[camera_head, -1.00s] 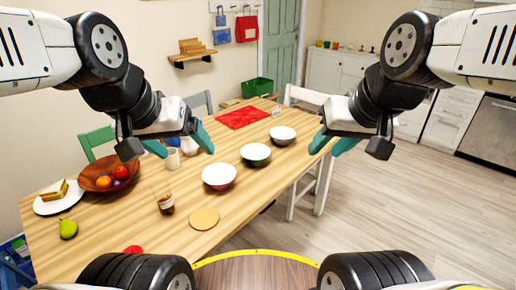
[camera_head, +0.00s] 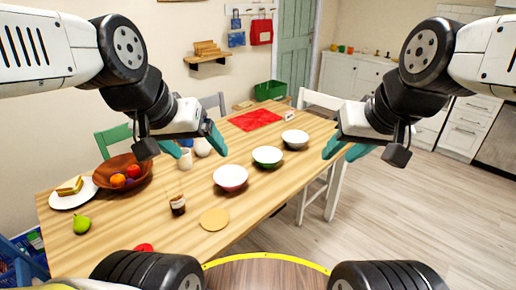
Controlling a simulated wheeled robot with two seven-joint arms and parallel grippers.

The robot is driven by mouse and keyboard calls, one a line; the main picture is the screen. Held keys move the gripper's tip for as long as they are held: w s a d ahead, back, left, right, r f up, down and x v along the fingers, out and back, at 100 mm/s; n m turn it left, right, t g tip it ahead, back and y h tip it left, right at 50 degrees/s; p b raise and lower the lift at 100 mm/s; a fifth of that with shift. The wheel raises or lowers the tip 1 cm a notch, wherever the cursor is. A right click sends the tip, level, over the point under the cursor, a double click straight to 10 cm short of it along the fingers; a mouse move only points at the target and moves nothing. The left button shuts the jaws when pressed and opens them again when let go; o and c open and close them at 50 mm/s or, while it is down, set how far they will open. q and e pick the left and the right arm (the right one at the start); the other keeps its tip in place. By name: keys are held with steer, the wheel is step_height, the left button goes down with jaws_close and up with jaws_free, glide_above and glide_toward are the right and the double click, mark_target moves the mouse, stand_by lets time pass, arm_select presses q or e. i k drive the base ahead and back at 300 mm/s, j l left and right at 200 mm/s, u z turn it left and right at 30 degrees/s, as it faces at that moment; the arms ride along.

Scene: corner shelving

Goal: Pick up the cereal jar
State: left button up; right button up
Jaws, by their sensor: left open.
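I cannot pick out a cereal jar for certain. A small brown jar (camera_head: 177,205) with a pale label stands upright on the wooden table, left of the bowls. A pale mug-like vessel (camera_head: 185,159) and a rounded white vessel (camera_head: 203,148) stand farther back, partly hidden by my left gripper. My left gripper (camera_head: 194,145) is open and empty, its teal fingers in front of these vessels in the picture. My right gripper (camera_head: 344,150) looks open and empty, right of the table's edge in the picture.
A fruit bowl (camera_head: 108,168), a sandwich plate (camera_head: 62,201) and a pear (camera_head: 81,225) are at left. A round tan mat (camera_head: 214,220) lies near. Chairs flank the table; floor at right is clear.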

mark_target(173, 188)
steer(key=u, duration=0.85)
steer(key=k+l+u, duration=0.15)
steer(key=u, duration=0.3)
steer(key=k+l+u, duration=0.2)
steer(key=u, duration=0.2)
steer(key=k+l+u, duration=0.2)
steer(key=u, duration=0.25)
steer(key=i+l, duration=0.1)
steer(key=l, duration=0.15)
steer(key=i+l, duration=0.1)
steer(key=l, duration=0.2)
